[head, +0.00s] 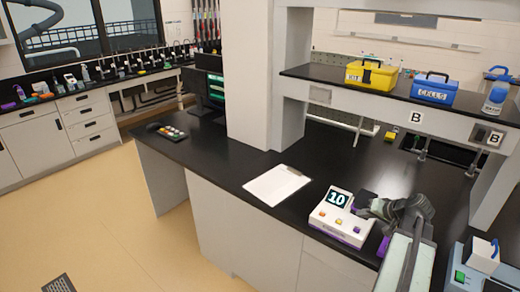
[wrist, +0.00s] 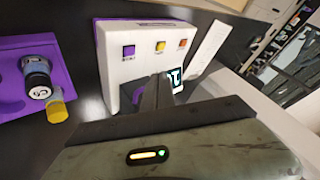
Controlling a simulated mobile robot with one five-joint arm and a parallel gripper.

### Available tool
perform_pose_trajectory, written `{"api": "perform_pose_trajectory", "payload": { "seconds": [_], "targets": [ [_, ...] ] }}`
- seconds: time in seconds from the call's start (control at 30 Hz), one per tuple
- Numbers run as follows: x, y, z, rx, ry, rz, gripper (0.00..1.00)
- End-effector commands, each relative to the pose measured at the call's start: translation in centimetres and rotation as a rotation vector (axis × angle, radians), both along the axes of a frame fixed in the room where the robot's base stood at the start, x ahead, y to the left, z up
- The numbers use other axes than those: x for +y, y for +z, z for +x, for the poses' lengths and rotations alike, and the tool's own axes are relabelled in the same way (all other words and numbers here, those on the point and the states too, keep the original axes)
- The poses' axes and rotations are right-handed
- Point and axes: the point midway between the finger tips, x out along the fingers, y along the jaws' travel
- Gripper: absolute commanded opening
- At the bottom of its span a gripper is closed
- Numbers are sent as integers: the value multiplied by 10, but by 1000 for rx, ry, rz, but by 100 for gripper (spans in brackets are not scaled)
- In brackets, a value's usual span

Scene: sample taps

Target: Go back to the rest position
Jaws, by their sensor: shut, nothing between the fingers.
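My gripper (head: 367,207) is shut and empty, just right of a white counter device (head: 340,222) on the black bench. The device has a display reading "10" and several coloured buttons on its face. In the wrist view, the dark closed fingers (wrist: 158,93) stand in front of the white device (wrist: 140,60) and hide part of its display. Whether they touch it I cannot tell. A purple block (wrist: 20,75) with a dark round knob (wrist: 38,85) and a yellow piece (wrist: 57,111) is at the left of the wrist view.
A clipboard with white paper (head: 277,184) lies left of the device. A yellow toolbox (head: 371,75) and a blue toolbox (head: 434,89) stand on the shelf above. A white-and-blue instrument (head: 480,257) is at the lower right. The tan floor (head: 150,235) at left is open.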

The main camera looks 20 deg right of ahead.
Motion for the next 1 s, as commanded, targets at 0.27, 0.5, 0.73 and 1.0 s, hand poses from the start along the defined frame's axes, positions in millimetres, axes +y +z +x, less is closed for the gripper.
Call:
{"api": "perform_pose_trajectory", "payload": {
  "seconds": [0.27,0.5,0.73,1.0],
  "targets": [
    [136,-2,93,4,250,-3,0],
    [340,-28,133,142,605,-87,0],
    [475,-61,92,387,822,-229,0],
    [449,-76,37,707,662,-379,0]
  ]
}}
